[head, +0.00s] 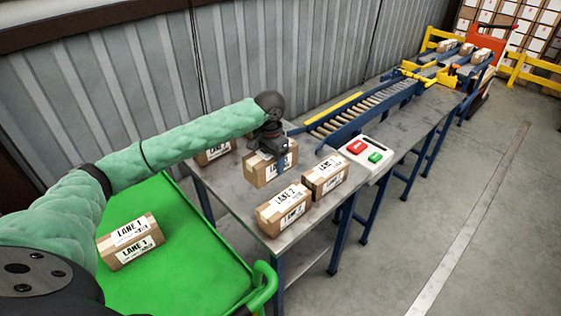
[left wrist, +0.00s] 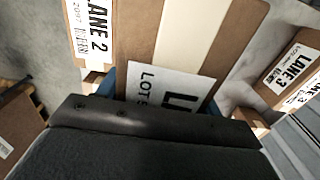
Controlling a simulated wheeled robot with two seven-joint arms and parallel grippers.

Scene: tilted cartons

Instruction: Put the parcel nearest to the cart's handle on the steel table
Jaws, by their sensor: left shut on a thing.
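My left gripper (head: 273,152) is shut on a brown parcel (head: 262,174) with a white label, over the near part of the steel table (head: 232,190). I cannot tell whether the parcel's underside touches the tabletop. In the left wrist view this held parcel (left wrist: 190,35) lies between the blue fingertips, its label partly hidden by the gripper. The green cart (head: 190,270) stands at the table's near left, its handle (head: 264,285) at the lower right. One LANE 1 parcel (head: 130,241) lies on the cart. My right gripper is not in view.
On the table, a LANE 2 parcel (head: 284,208) and another parcel (head: 325,177) stand close by the held one. A further parcel (head: 213,153) is partly behind my left arm. A red and green button box (head: 366,153) and a roller conveyor (head: 365,112) lie beyond.

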